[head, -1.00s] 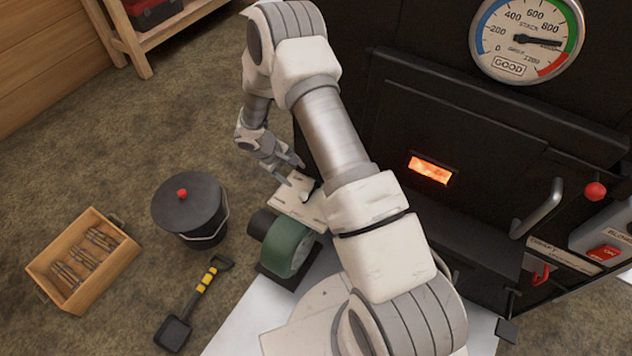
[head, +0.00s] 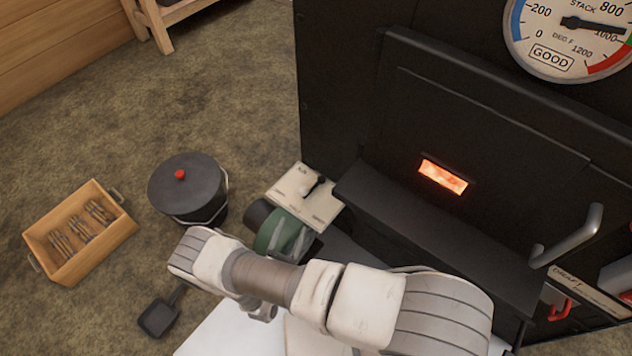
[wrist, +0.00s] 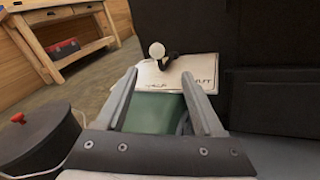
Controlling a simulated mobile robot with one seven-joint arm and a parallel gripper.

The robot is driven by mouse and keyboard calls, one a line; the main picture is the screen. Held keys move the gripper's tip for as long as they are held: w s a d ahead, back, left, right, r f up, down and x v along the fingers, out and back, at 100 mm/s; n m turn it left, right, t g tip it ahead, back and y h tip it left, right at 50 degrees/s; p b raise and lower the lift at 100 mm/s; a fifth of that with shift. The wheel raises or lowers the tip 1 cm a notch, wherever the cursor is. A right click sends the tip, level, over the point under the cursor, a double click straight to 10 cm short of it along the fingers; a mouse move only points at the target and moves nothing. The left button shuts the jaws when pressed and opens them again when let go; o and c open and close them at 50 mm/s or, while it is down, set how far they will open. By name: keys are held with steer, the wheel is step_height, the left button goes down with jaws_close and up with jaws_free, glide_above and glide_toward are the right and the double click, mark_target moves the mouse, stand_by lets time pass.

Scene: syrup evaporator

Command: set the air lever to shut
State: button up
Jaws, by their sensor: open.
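The air lever (head: 316,186) is a short black arm with a pale knob on a cream plate (head: 325,212) beside the stove's left front corner. Small labels run along the plate. In the wrist view the lever (wrist: 170,59) stands beyond my fingers, its white knob leaning left. HALF shows faintly near the plate's middle, and the label ending in UT is at the right, away from the knob. My gripper (wrist: 159,76) is open and empty, its fingers pointing toward the plate. It appears short of the lever. In the head view my arm hides the fingers.
A green blower (head: 284,236) sits just below the plate. The black stove (head: 480,140) rises close on the right, with a glowing window. A lidded black bucket (head: 188,190), a wooden crate (head: 80,236) and a small shovel (head: 160,314) are on the floor at left.

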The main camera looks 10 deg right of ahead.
steer(key=shift+y, duration=0.3)
steer(key=b+x, duration=0.1)
steer(key=x, duration=0.4)
steer(key=b+x, duration=0.1)
steer(key=x, duration=0.5)
steer(key=b+x, duration=0.2)
steer(key=x, duration=0.4)
steer(key=shift+w+r, duration=0.15)
steer(key=shift+r, duration=0.1)
jaws_close()
stand_by(0.4)
